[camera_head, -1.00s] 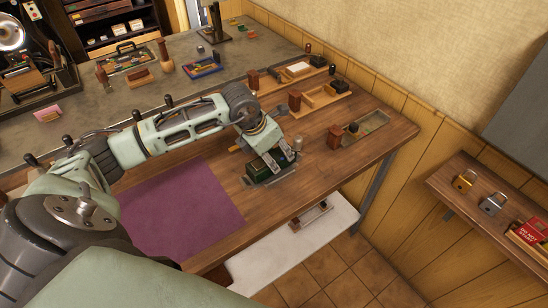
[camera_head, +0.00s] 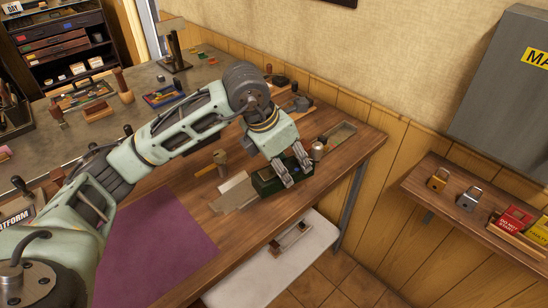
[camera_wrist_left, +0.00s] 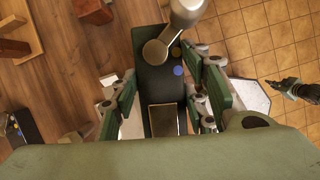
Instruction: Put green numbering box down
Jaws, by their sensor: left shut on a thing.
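The green numbering box (camera_head: 266,183) is a small dark green block near the front right edge of the wooden bench. My left gripper (camera_head: 292,179) points down over it, with its fingers shut around it. In the left wrist view, the box (camera_wrist_left: 155,82) lies between the green-padded fingers (camera_wrist_left: 163,100), with a metal knob-ended part above it. I cannot tell whether its base touches the bench. A dark jointed shape at the right edge of the left wrist view looks like my right gripper (camera_wrist_left: 290,90); its finger state is unclear.
A flat metal plate (camera_head: 234,193) lies left of the box. A metal cylinder (camera_head: 318,149) and a tray (camera_head: 338,135) stand behind it. A purple mat (camera_head: 155,240) covers the bench front. A white surface (camera_head: 270,262) is below the edge.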

